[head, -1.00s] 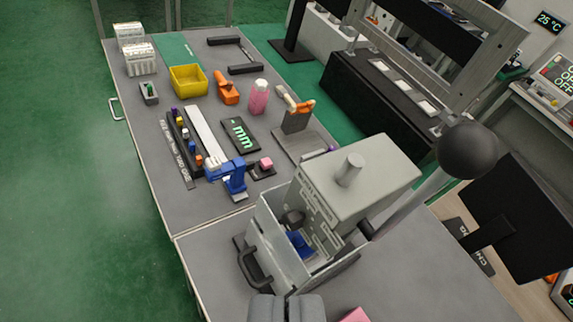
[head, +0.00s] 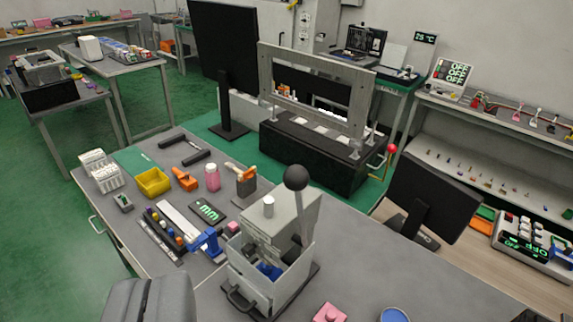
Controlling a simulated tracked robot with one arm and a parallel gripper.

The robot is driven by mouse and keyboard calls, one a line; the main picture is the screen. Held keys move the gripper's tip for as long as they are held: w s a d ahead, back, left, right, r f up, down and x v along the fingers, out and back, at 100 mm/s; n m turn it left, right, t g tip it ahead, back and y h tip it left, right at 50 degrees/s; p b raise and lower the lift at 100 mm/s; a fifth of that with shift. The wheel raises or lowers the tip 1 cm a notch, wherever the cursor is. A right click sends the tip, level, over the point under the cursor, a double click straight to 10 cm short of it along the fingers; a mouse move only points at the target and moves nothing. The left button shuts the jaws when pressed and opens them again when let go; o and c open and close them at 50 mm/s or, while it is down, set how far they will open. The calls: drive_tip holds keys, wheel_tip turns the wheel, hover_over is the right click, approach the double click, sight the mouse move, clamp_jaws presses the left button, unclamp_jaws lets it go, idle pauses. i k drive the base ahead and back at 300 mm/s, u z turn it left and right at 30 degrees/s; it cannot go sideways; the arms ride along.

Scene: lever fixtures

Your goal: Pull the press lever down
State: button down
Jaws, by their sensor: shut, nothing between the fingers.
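The press (head: 272,240) is a light grey box-shaped fixture on the table, with a blue part inside its open front and a dark handle low on its front. Its lever (head: 299,205) stands nearly upright on the right side and ends in a black ball knob (head: 296,177). My gripper (head: 152,288) shows at the lower left, in front of and left of the press, apart from the lever. It is shut and empty. Its lower part is cut off by the picture edge.
The grey table (head: 350,248) holds a yellow bin (head: 153,183), a pink bottle (head: 212,178) and a blue clamp-like tool (head: 207,243) left of the press. A pink block (head: 329,313) and a blue round container (head: 394,314) lie at its front right. A black monitor (head: 436,196) stands right of the press.

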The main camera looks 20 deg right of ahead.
sight(295, 178)
drive_tip(key=z, duration=2.2)
drive_tip(key=k, duration=0.75)
drive_tip(key=u, duration=1.4)
drive_tip(key=i, duration=1)
drive_tip(key=u, duration=0.1)
